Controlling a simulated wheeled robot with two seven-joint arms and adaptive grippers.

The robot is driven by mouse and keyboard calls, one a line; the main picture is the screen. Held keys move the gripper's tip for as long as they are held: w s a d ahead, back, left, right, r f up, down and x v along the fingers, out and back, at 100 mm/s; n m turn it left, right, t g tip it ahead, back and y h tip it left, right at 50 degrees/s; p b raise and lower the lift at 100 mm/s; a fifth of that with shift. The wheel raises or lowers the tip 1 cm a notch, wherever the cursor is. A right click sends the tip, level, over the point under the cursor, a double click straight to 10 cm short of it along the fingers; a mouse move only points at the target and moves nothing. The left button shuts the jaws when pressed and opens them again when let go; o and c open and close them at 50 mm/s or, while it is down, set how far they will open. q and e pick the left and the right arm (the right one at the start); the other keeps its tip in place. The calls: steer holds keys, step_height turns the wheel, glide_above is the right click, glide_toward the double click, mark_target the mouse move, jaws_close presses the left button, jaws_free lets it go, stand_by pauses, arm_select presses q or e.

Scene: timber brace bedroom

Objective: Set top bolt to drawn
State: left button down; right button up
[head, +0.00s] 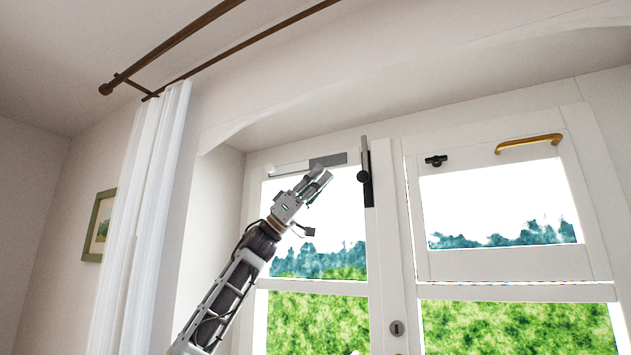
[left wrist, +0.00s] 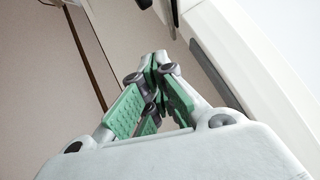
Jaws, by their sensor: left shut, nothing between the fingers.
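The top bolt (head: 367,185) is a dark vertical fitting with a round black knob and a grey upright bar, high on the stile where the two window sashes meet. My left gripper (head: 322,174) is raised in front of the upper left pane, to the left of the bolt and apart from it in the picture. In the left wrist view its green-padded fingers (left wrist: 158,62) meet at the tips, shut and empty. In that view a dark bar with a rounded end, likely part of the bolt (left wrist: 173,12), shows at the top edge.
A grey plate (head: 328,160) sits on the frame just above my left gripper. The right sash has a small black latch (head: 436,160) and a brass handle (head: 528,143). A white curtain (head: 140,220) hangs at left below a brown rod (head: 180,40). A keyhole plate (head: 397,328) is lower down.

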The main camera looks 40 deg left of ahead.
mark_target(364, 178)
arm_select(q)
steer(key=w+d+p, duration=0.1)
steer(key=d, duration=0.1)
steer(key=w+d+r, duration=0.1)
steer(key=w+d+p, duration=0.1)
steer(key=d, duration=0.1)
steer(key=shift+w+d+r+p, duration=0.2)
steer(key=shift+d+r+p, duration=0.1)
steer(key=shift+r+p, duration=0.05)
stand_by(0.7)
steer(key=shift+f, duration=0.1)
stand_by(0.4)
steer(key=shift+s, duration=0.1)
